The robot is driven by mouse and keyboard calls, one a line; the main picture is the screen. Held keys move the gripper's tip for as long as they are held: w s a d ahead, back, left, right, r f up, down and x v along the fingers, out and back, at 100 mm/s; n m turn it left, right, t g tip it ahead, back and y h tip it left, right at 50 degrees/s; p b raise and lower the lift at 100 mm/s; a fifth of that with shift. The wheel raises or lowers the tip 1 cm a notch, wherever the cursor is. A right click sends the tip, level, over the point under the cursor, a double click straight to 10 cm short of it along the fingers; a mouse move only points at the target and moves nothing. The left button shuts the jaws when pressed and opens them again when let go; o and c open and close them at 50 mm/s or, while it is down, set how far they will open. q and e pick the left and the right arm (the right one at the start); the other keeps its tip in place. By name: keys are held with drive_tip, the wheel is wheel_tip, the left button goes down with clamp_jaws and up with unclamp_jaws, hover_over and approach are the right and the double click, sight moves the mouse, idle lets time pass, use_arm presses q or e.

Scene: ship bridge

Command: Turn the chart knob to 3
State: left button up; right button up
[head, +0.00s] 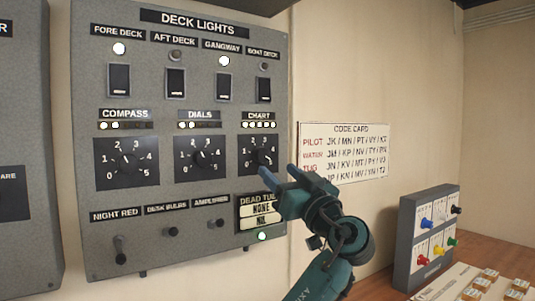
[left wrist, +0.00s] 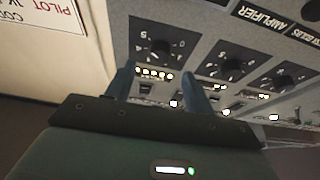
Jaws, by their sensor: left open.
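The chart knob (head: 262,156) is a black rotary knob on a dark dial marked 0 to 5, under the CHART label on the grey deck lights panel. My left gripper (head: 278,170) is open and empty, just below and right of the knob. In the left wrist view, which is turned over, the chart knob (left wrist: 160,46) lies ahead between the lines of the two fingers (left wrist: 157,72), apart from them. My right gripper is not in view.
The compass knob (head: 126,156) and dials knob (head: 203,157) sit left of the chart knob. Toggle switches (head: 223,86) are above. The dead tube plate (head: 261,213) is below. A code card (head: 350,150) hangs on the wall at right, and a grey switch box (head: 428,235) stands on the desk.

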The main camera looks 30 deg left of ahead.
sight(265, 158)
use_arm(q)
drive_tip(key=p+x, duration=0.1)
drive_tip(key=x, duration=0.5)
drive_tip(key=shift+f+p, duration=0.1)
drive_tip(key=shift+p, duration=0.2)
drive_tip(key=shift+c, duration=0.2)
drive_tip(key=shift+d, duration=0.1)
drive_tip(key=c, duration=0.9)
